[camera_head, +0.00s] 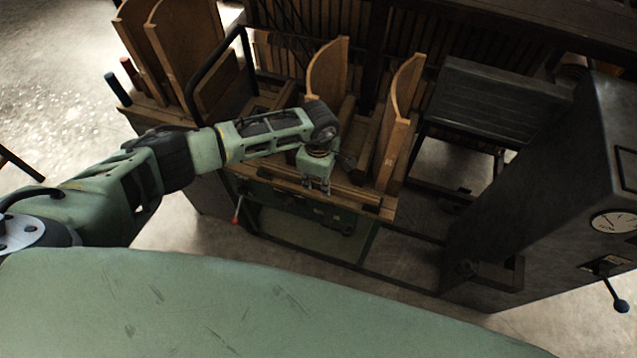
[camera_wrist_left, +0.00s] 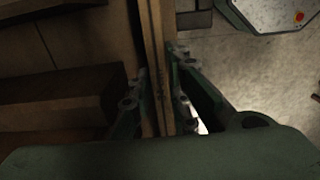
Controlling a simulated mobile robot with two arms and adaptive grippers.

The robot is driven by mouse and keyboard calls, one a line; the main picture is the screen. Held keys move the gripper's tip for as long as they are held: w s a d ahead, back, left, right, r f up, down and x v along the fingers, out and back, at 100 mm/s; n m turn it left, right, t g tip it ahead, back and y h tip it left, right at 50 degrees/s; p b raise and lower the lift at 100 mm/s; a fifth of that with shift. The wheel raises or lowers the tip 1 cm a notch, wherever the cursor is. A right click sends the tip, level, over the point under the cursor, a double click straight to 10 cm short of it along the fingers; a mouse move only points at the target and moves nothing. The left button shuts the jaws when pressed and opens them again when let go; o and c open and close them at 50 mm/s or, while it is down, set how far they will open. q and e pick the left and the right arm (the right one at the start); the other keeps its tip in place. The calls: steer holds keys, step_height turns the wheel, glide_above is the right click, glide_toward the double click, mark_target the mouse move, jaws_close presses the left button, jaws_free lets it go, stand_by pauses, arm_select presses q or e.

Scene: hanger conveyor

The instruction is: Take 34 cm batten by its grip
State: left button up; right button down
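My left gripper (camera_head: 317,187) points down over the front edge of the wooden bench top. In the left wrist view its two fingers (camera_wrist_left: 158,85) stand on either side of a narrow pale wooden strip, which looks like a batten (camera_wrist_left: 154,35). The strip runs up the picture between the fingers, and its lower part is hidden by the gripper body. The fingers are very close to its sides; I cannot tell whether they touch it. No separate grip on the strip can be made out. My right gripper is not in view.
Curved wooden panels (camera_head: 327,68) stand upright on the bench behind and right of the gripper. More panels (camera_head: 185,45) stand at the left. A dark machine with a gauge (camera_head: 613,222) stands at the right. Bare floor (camera_head: 185,240) shows in front.

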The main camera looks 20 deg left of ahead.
mark_target(319, 181)
arm_select(q)
jaws_close()
step_height(319, 181, up, 18)
steer(key=b, duration=0.2)
steer(key=shift+b, duration=0.35)
stand_by(0.5)
